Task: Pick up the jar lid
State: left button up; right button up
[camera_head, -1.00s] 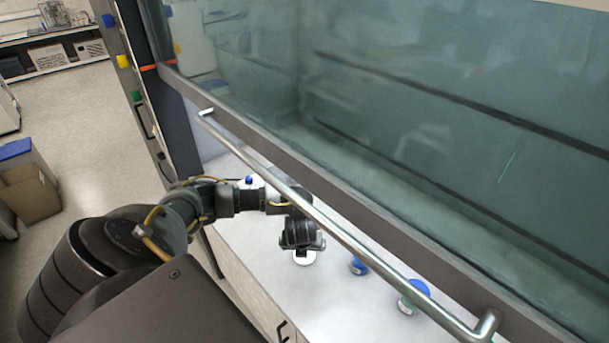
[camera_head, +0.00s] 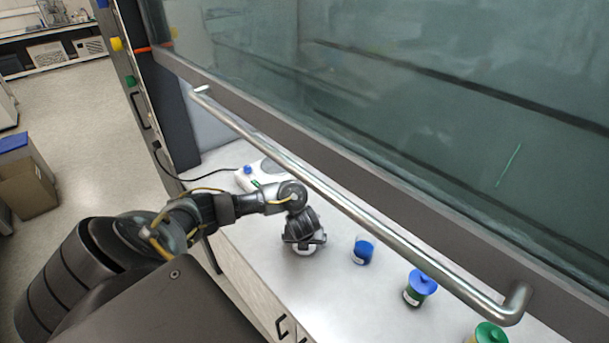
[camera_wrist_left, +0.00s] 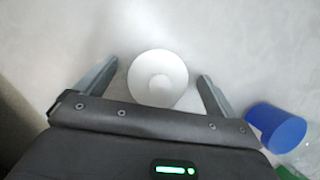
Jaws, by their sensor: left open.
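The jar lid (camera_wrist_left: 158,78) is a white round disc with a raised or sunken centre, lying on the pale worktop in the left wrist view. In the head view only its pale edge (camera_head: 305,252) shows below my left gripper (camera_head: 303,242), which hides the rest. My left gripper (camera_wrist_left: 158,72) is open, with one finger on each side of the lid and a gap to both. My right gripper is in neither view.
A blue-topped jar (camera_head: 363,247) stands right of my left gripper, also in the wrist view (camera_wrist_left: 276,128). The hood's sash handle (camera_head: 350,215) crosses above. A white device (camera_head: 258,175) sits behind.

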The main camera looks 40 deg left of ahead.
pick_arm(q)
jog(key=shift+s, duration=0.1)
jog(key=shift+c, duration=0.3)
jog(key=c, duration=1)
